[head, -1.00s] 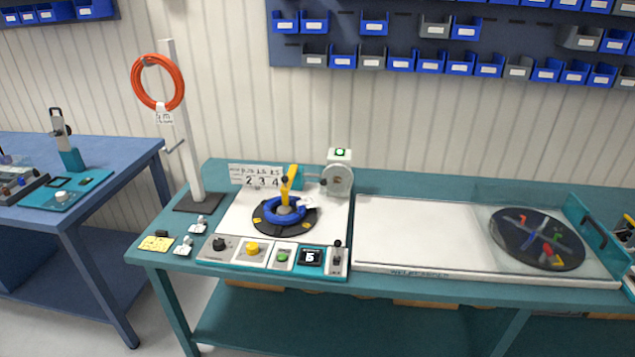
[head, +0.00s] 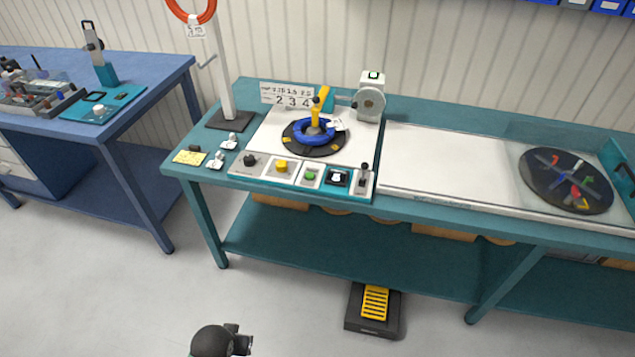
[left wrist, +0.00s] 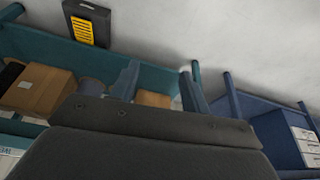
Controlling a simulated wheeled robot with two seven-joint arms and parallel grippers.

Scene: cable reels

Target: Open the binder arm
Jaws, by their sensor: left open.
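I take this yellow arm to be the binder arm. A white tag lies on the coil's right side. A dark part of my arm (head: 218,341) shows at the bottom of the head view, well away from the bench top. In the left wrist view my left gripper (left wrist: 160,72) shows two blue-grey fingers apart, with nothing visible between them. My right gripper is out of view.
A control panel (head: 303,176) with knobs, buttons and a small lever lines the bench front. An orange coil (head: 190,8) hangs on a white post (head: 228,70) at left. A clear-covered disc (head: 566,180) is at right. A yellow foot pedal (head: 375,302) sits on the floor.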

